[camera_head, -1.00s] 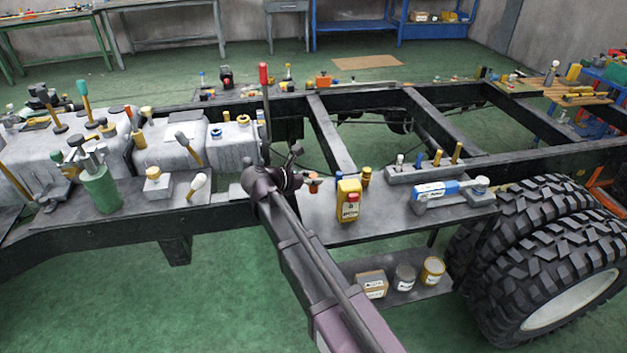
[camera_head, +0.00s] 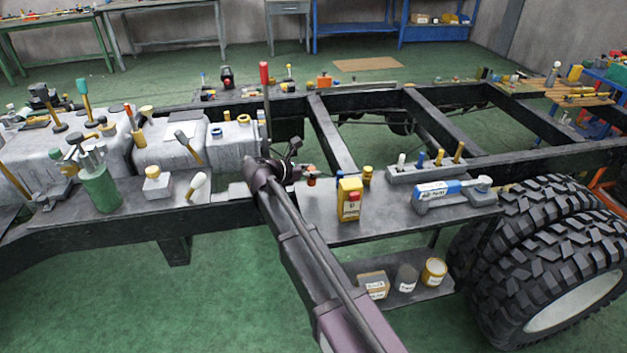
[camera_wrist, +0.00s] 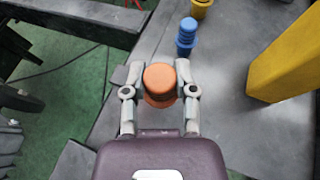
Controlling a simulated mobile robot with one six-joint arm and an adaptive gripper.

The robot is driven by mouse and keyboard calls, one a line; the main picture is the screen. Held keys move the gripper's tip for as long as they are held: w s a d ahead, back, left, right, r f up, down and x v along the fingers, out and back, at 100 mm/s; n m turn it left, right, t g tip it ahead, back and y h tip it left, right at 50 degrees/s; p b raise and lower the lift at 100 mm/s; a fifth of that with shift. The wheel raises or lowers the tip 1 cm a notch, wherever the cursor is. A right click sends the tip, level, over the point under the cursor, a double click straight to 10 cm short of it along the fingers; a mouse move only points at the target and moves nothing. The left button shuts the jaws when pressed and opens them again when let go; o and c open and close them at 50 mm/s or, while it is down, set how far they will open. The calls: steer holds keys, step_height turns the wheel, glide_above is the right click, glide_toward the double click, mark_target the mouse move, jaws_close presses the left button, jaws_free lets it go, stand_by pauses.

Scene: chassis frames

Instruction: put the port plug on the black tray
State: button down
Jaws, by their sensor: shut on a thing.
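The orange port plug (camera_wrist: 160,82) is between the two fingers of my gripper (camera_wrist: 159,70) in the wrist view, and the gripper is shut on it. In the head view the orange plug (camera_head: 311,178) shows small at the end of my arm, over the left part of a dark flat plate (camera_head: 340,232) on the chassis side. I cannot tell whether the plug touches the plate. Part of my gripper is hidden behind my wrist in the head view. I cannot tell for sure which dark surface is the black tray.
A yellow box with a red button (camera_head: 349,199) stands close right of the plug. A blue plug (camera_wrist: 187,36) and a yellow plug (camera_head: 367,175) stand behind. A grey peg rack (camera_head: 425,173) and a blue-grey tool (camera_head: 450,193) are farther right. Black chassis beams (camera_head: 333,140) lie beyond.

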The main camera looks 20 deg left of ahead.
steer(key=shift+f+b, duration=1)
steer(key=shift+f, duration=0.25)
steer(key=shift+f, duration=0.15)
steer(key=shift+c, duration=2)
jaws_free()
steer(key=shift+s+r, duration=0.1)
steer(key=shift+r, duration=0.2)
steer(key=shift+s+a+r+p, duration=0.15)
steer(key=shift+s+a+p, duration=0.1)
steer(key=shift+p, duration=0.05)
steer(key=p+v, duration=0.4)
steer(key=v, duration=0.7)
